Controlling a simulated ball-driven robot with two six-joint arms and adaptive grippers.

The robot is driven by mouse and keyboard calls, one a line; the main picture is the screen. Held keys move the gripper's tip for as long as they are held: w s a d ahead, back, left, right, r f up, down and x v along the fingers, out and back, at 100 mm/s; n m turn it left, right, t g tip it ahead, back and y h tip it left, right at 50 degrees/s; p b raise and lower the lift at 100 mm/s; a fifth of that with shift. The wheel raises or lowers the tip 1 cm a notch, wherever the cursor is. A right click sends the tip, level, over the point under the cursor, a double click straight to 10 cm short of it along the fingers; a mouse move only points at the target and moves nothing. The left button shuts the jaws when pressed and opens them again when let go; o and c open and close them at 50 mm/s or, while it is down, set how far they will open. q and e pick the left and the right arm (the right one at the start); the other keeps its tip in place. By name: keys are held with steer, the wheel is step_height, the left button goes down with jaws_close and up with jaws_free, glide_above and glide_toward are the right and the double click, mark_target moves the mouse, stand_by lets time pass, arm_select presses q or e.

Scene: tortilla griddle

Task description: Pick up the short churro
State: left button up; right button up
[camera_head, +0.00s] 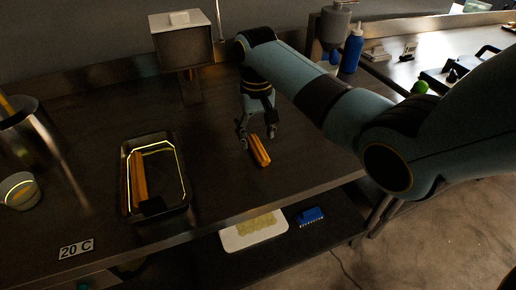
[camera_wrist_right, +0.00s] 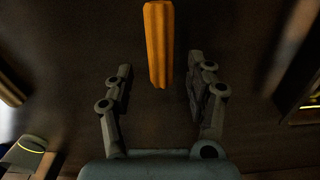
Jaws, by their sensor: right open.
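A short orange-brown churro (camera_head: 259,151) lies on the dark metal counter, right of the tray. My right gripper (camera_head: 257,137) is just above and behind it, pointing down. In the right wrist view the churro (camera_wrist_right: 158,45) lies lengthwise, its near end between the open fingertips (camera_wrist_right: 160,72) and the rest beyond them. The fingers stand apart on both sides and do not touch it. A longer churro (camera_head: 138,178) lies in the dark tray (camera_head: 180,150) at the left. My left gripper does not show.
A small bowl (camera_head: 20,191) and a tall metal container stand at the far left. A box stands on a post (camera_head: 184,47) behind. A blue bottle (camera_head: 352,50) stands at the back right. A white tray (camera_head: 231,240) and a blue brush (camera_head: 311,215) lie on the lower shelf.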

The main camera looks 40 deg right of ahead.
mark_target(256, 142)
step_height(256, 142, down, 3)
steer(key=shift+w+f, duration=0.1)
steer(key=shift+f, duration=0.1)
steer(key=shift+c, duration=0.4)
steer(key=c, duration=1)
steer(key=shift+r, duration=0.1)
